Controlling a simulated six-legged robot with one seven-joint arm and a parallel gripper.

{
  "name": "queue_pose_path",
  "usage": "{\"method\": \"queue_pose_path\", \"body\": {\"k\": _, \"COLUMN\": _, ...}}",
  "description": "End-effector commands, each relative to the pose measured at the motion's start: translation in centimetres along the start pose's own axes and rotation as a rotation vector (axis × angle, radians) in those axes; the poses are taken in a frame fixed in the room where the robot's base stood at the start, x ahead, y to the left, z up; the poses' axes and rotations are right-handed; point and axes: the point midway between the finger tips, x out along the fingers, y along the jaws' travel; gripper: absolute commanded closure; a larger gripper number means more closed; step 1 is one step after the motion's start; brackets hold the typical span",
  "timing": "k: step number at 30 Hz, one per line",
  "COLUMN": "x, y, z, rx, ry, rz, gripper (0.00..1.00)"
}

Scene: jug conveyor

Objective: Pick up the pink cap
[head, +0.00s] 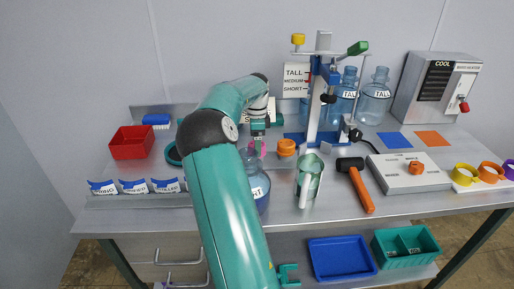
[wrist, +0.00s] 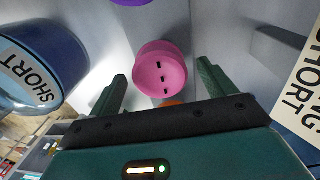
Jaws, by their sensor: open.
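The pink cap (wrist: 160,69) shows in the wrist view, just past and between the fingertips of my gripper (wrist: 161,78). My gripper is open, and a gap shows between the cap and each finger. In the head view only a small part of the pink cap (head: 262,153) shows below my gripper (head: 258,133), beside the orange cap. My arm hides much of the area around it.
A blue jug marked SHORT (wrist: 42,65) stands close on the left in the wrist view. A red bin (head: 131,143) is at the left.

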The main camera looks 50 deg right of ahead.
Motion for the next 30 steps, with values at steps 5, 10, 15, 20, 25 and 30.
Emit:
{"method": "queue_pose_path", "body": {"k": 5, "x": 0.9, "y": 0.0, "z": 0.0, "rx": 0.000, "ry": 0.001, "rz": -0.002, "gripper": 0.17}}
{"method": "queue_pose_path", "body": {"k": 10, "x": 0.9, "y": 0.0, "z": 0.0, "rx": 0.000, "ry": 0.001, "rz": -0.002, "gripper": 0.25}}
{"method": "queue_pose_path", "body": {"k": 15, "x": 0.9, "y": 0.0, "z": 0.0, "rx": 0.000, "ry": 0.001, "rz": -0.002, "gripper": 0.59}}
{"method": "queue_pose_path", "body": {"k": 20, "x": 0.8, "y": 0.0, "z": 0.0, "rx": 0.000, "ry": 0.001, "rz": -0.002, "gripper": 0.65}}
{"method": "queue_pose_path", "body": {"k": 25, "x": 0.8, "y": 0.0, "z": 0.0, "rx": 0.000, "ry": 0.001, "rz": -0.003, "gripper": 0.65}}
{"method": "queue_pose_path", "body": {"k": 30, "x": -0.1, "y": 0.0, "z": 0.0, "rx": -0.001, "ry": 0.000, "rz": -0.003, "gripper": 0.65}}
